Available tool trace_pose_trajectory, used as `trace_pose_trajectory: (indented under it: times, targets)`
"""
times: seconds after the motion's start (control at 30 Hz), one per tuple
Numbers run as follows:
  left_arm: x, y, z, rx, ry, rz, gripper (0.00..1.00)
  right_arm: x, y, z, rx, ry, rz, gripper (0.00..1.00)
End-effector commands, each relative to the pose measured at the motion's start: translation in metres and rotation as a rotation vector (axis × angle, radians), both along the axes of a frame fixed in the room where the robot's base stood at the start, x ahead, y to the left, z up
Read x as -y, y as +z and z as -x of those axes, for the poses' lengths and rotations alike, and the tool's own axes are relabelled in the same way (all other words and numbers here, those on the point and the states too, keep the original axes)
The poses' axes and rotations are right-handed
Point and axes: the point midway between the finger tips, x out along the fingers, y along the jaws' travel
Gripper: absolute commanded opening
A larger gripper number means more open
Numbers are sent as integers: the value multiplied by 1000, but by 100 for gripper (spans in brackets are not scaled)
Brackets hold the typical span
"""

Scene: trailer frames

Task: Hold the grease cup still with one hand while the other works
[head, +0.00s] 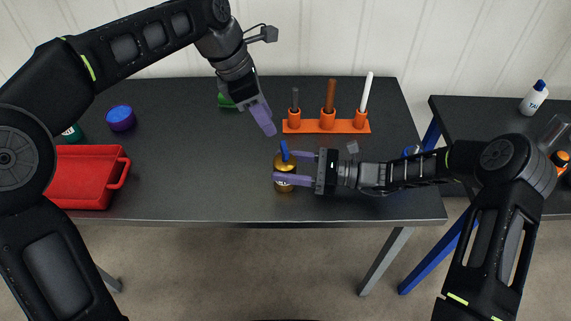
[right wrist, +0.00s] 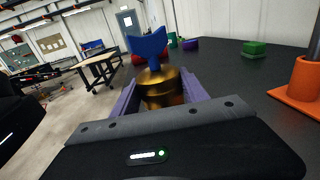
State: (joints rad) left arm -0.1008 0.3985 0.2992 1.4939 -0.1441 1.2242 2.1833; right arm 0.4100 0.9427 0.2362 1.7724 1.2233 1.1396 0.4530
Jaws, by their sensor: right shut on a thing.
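The grease cup (head: 285,186) is a brass-coloured round body standing upright on the dark table, with a blue wing-shaped top (head: 284,151). In the right wrist view the brass cup (right wrist: 160,90) sits between the purple fingers, with its blue wing top (right wrist: 148,45) above them. My right gripper (head: 276,166) comes in from the right and is shut on the cup, one finger on each side. My left gripper (head: 263,120) hangs above and left of the cup, pointing down and apart from it. Its fingers overlap in the view, so its opening is unclear.
An orange rack (head: 325,127) with several upright rods stands behind the cup. A red tray (head: 84,200) and a blue-purple round container (head: 121,118) are at left. A green object (head: 225,101) is partly hidden behind my left gripper. A second table (head: 480,116) stands at right.

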Motion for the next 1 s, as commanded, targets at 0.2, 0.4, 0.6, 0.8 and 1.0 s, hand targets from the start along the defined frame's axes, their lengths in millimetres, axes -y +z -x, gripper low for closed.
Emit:
trace_pose_trajectory:
  times: [0.2, 0.4, 0.6, 0.8, 1.0]
  targets:
    - [21, 4, 7, 10, -44, -4, 56, 0, 0, 0, 0, 0, 0, 5]
    - [50, 6, 10, 28, -92, -58, 65, 0, 0, 0, 0, 0, 0, 5]
    - [48, 13, 3, 21, -45, -157, 65, 0, 0, 0, 0, 0, 0, 5]
    - [23, 16, -3, -20, 39, -200, 65, 0, 0, 0, 0, 0, 0, 5]
    - [23, 16, -2, -24, 42, -200, 65, 0, 0, 0, 0, 0, 0, 5]
